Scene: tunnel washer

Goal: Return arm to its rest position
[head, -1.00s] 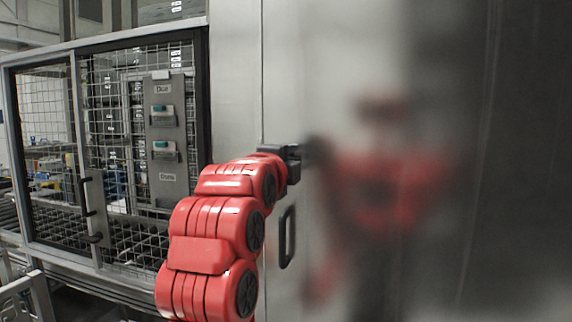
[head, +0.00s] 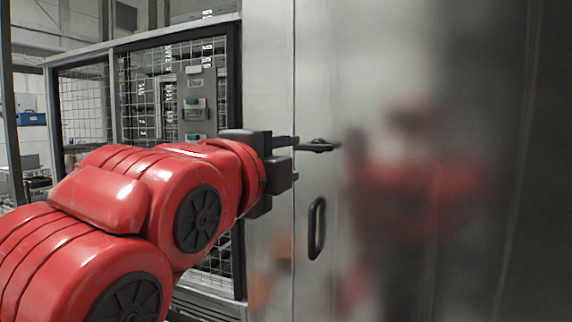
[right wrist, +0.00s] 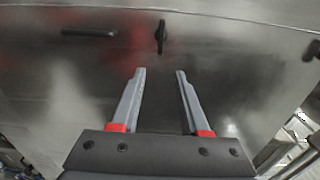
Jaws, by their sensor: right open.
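My right gripper (head: 297,144) is at the end of the red arm in the head view, close to the steel door. In the right wrist view its two grey fingers (right wrist: 160,72) are spread apart with nothing between them. A dark turn latch (head: 320,146) on the door lies just beyond the fingertips in the head view. In the right wrist view the latch (right wrist: 161,37) stands ahead of the gap between the fingers, apart from them. My left gripper is not in view.
The shiny steel door (head: 400,60) fills the right side and reflects a blurred red shape. A black bar handle (head: 317,228) sits below the latch. At left is a mesh-fronted enclosure (head: 130,85) with a control panel (head: 196,100).

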